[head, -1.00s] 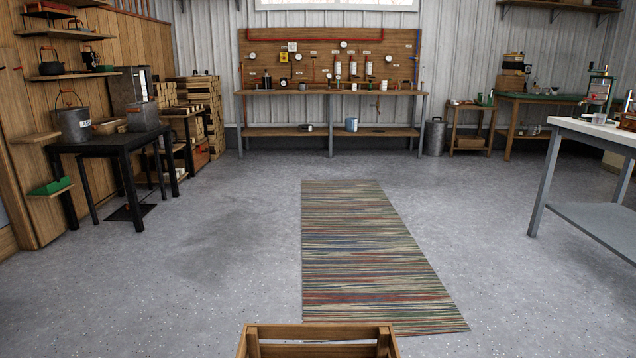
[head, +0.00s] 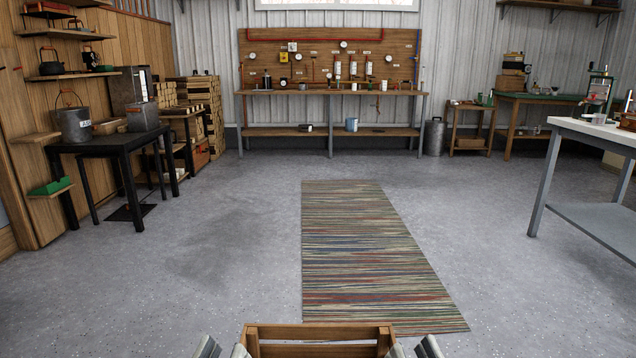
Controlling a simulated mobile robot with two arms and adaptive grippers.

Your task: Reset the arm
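My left gripper (head: 223,349) shows at the bottom edge of the head view, just left of a wooden crate-like frame (head: 318,331). My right gripper (head: 412,349) shows at the bottom edge just right of the same wooden frame. The rest of both grippers and both arms lie below the picture.
A striped rug (head: 375,250) lies on the grey floor ahead. A black table (head: 112,142) stands left, a white-topped table (head: 600,132) right, and a workbench (head: 330,93) at the back wall. The floor between is clear.

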